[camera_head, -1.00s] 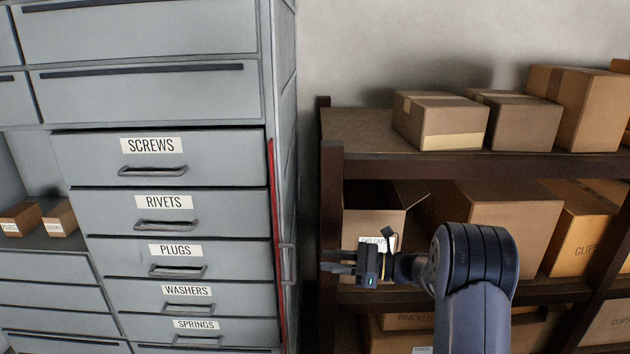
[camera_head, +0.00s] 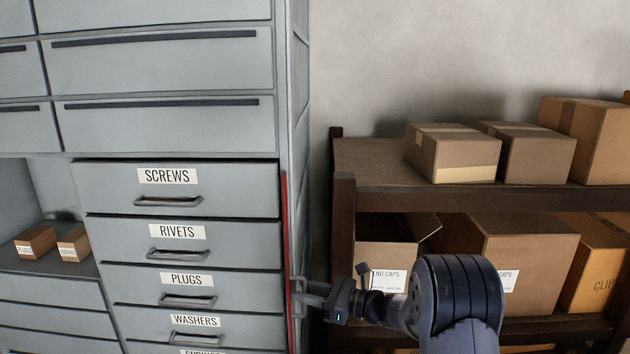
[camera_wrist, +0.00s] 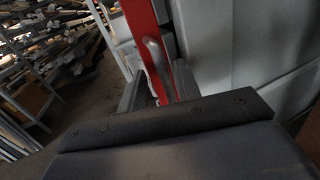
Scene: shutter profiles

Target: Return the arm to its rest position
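My arm (camera_head: 462,300) reaches in from the lower right of the head view. My gripper (camera_head: 303,291) points left at the cabinet's right edge, at about the height of the PLUGS drawer. In the wrist view my gripper (camera_wrist: 157,82) has its two fingers apart, so it is open. A red strip (camera_wrist: 148,50) with a grey bar handle (camera_wrist: 160,68) shows between and beyond the fingers. I cannot tell whether the fingers touch the handle. The strip shows as a thin red edge (camera_head: 285,215) in the head view.
The grey drawer cabinet (camera_head: 178,120) fills the left, its labelled drawers apparently shut. A dark wooden shelf (camera_head: 480,196) with cardboard boxes (camera_head: 453,155) stands right, behind my arm. An open END CAPS box (camera_head: 385,255) is close behind the gripper. A cabinet niche (camera_head: 90,268) holds two small boxes.

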